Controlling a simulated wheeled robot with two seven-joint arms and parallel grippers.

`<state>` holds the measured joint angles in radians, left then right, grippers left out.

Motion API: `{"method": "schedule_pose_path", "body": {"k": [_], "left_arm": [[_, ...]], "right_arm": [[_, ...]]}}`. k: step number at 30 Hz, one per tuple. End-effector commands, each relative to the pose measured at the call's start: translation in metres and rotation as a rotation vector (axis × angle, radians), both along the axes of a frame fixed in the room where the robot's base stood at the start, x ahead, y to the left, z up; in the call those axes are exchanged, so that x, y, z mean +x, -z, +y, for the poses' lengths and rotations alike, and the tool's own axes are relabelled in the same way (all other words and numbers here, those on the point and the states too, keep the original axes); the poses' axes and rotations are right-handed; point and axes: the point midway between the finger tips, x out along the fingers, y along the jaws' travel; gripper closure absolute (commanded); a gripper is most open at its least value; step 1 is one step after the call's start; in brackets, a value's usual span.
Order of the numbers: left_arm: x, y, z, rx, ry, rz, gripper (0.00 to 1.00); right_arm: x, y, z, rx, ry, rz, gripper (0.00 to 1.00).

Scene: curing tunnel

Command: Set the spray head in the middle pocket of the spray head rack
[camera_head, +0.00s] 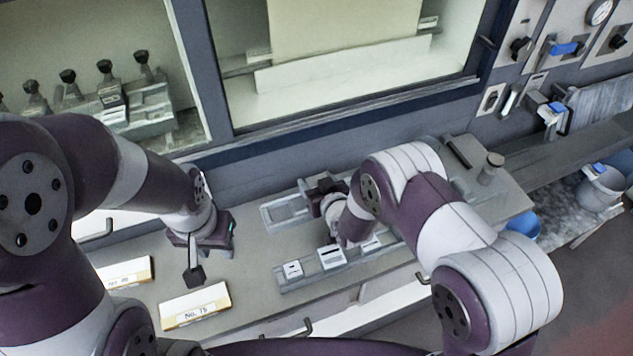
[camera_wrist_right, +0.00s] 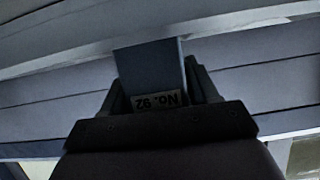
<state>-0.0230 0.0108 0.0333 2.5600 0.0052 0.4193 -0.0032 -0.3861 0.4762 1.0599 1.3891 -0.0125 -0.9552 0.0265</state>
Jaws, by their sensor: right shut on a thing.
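My right gripper (camera_head: 322,192) is over the bench near the back wall, with its arm coming in from the right. In the right wrist view its jaws (camera_wrist_right: 163,85) are shut on a blue-grey block, which I take as the spray head (camera_wrist_right: 150,65). The block bears an upside-down label that seems to read "No. 92". A long grey rack (camera_head: 312,277) with white plates on it lies on the bench in front of this arm. I take it as the spray head rack; the arm hides part of it. My left gripper (camera_head: 196,262) hangs over the bench at left; its opening is unclear.
A light grey tray (camera_head: 283,216) lies beside the right gripper. A box marked No. 15 (camera_head: 194,306) and another labelled box (camera_head: 125,272) are at the front left. Several dark-topped pieces (camera_head: 104,72) stand behind the window. A small cylinder (camera_head: 491,168) stands at the right.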

Motion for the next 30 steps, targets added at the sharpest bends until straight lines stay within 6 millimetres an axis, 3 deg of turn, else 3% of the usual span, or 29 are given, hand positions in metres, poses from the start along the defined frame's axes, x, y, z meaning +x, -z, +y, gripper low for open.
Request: {"method": "schedule_pose_path", "body": {"k": [20,21,23,30], "left_arm": [[0.000,0.010,0.000,0.000,0.000,0.000,0.64],[0.000,0.009,0.000,0.000,0.000,0.000,0.64],[0.000,0.009,0.000,0.000,0.000,0.000,0.64],[0.000,0.009,0.000,0.000,0.000,0.000,0.64]], "right_arm": [[0.000,0.010,0.000,0.000,0.000,-0.001,0.85],[0.000,0.010,0.000,0.000,0.000,-0.001,0.31],[0.000,0.010,0.000,0.000,0.000,0.000,0.11],[-0.001,0.012,0.000,-0.002,0.000,0.005,0.11]]}}
